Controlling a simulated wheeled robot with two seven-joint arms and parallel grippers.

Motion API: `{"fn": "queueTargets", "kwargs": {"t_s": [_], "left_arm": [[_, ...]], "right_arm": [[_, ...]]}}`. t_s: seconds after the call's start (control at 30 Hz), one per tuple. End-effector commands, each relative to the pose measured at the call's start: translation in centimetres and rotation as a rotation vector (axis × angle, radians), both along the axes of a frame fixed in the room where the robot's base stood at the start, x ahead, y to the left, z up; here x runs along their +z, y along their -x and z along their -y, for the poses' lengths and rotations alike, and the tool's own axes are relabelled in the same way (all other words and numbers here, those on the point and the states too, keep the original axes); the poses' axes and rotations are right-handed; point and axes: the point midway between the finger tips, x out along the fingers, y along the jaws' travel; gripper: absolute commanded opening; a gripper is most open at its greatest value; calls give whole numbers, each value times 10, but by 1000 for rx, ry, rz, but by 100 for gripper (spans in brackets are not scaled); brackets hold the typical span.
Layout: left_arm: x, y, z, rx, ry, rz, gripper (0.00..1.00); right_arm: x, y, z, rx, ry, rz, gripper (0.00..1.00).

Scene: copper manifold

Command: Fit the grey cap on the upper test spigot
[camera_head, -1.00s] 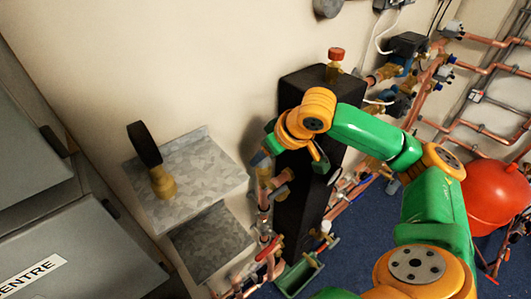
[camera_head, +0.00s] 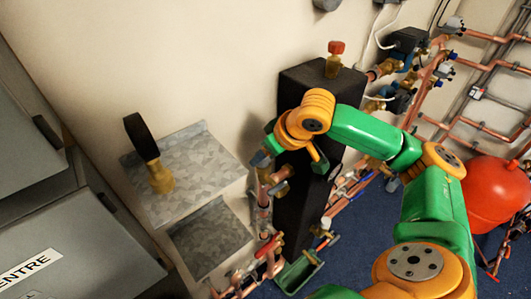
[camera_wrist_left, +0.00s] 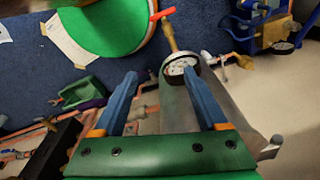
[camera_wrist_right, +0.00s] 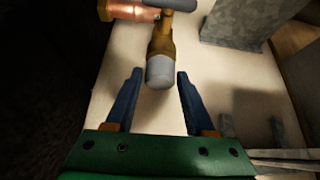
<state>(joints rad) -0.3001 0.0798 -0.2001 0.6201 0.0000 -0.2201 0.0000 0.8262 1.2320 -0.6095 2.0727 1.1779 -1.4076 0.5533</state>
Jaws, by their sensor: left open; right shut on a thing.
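In the right wrist view the grey cap (camera_wrist_right: 159,72) is at the end of a brass spigot (camera_wrist_right: 161,42), in line with it. I cannot tell how far the cap is on. In the head view my right gripper (camera_head: 264,156) is at the pipework by the dark column, and the arm hides most of the spigot and cap. My left gripper (camera_wrist_left: 165,75) shows only in its own wrist view, open and empty, pointing toward a white-faced gauge (camera_wrist_left: 181,65).
A metal shelf (camera_head: 215,150) on the wall bears a brass fitting with a black top (camera_head: 160,178). A second metal plate (camera_head: 212,240) is below it. The dark column (camera_head: 300,215) stands close to my right gripper. A red vessel (camera_head: 497,190) is at the right.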

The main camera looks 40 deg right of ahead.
Motion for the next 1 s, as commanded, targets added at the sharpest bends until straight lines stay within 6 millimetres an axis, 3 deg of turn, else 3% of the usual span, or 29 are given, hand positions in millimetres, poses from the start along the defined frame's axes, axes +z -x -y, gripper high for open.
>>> {"fn": "queueTargets", "kwargs": {"t_s": [0.17,0.2,0.3,0.63,0.9,1.0], "left_arm": [[-2,0,0,0,0,0,75],[-2,0,0,0,0,0,75],[-2,0,0,0,0,0,75],[-2,0,0,0,0,0,75],[-5,0,0,0,0,0,75],[-5,0,0,0,0,0,75]], "right_arm": [[-3,0,0,0,0,1,2],[-3,0,0,0,0,1,62],[-2,0,0,0,0,1,89],[1,2,1,-1,1,2,89],[47,30,5,-1,1,4,89],[55,36,5,-1,1,1,89]]}}
